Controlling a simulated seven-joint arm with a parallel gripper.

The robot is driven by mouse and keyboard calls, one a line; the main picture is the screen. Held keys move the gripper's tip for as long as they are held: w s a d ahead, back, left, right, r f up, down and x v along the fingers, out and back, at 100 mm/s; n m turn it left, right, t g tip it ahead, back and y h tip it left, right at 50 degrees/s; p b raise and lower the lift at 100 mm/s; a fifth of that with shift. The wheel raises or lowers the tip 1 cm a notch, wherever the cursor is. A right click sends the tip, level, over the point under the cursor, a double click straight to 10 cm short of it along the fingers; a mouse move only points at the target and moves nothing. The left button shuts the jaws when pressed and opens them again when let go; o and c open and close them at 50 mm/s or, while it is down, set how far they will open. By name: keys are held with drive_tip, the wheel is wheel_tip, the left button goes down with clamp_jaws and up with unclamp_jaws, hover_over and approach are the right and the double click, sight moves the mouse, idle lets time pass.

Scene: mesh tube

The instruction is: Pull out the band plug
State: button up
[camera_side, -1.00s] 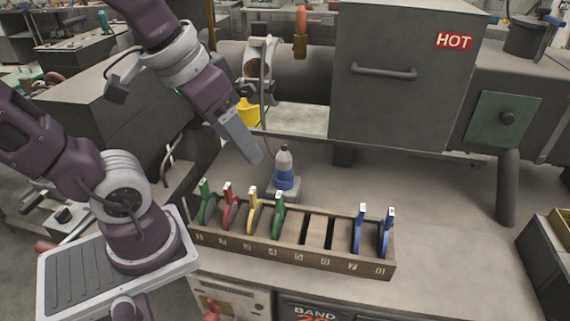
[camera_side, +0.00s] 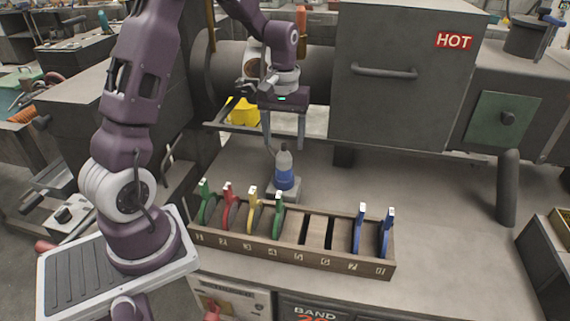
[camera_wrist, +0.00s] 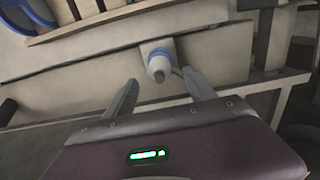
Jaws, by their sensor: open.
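The plug is a grey, bottle-shaped piece with a blue band (camera_side: 284,179). It stands upright in a small grey base (camera_side: 284,192) on the bench, behind the wooden rack. In the wrist view the plug (camera_wrist: 159,64) shows end-on, near the gap between the fingertips. My gripper (camera_side: 285,146) points down above the plug, its fingers apart and nothing held.
A wooden rack (camera_side: 290,257) with numbered slots holds several coloured pieces, with empty slots in the middle. A large grey box marked HOT (camera_side: 395,85) stands behind to the right. A thin cable (camera_side: 267,138) runs close to the plug. The bench at right (camera_side: 440,215) is clear.

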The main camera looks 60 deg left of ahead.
sight(284, 165)
drive_tip(key=shift+f, duration=4.5)
clamp_jaws()
drive_tip(key=shift+r, duration=0.1)
drive_tip(key=shift+r, duration=2.95)
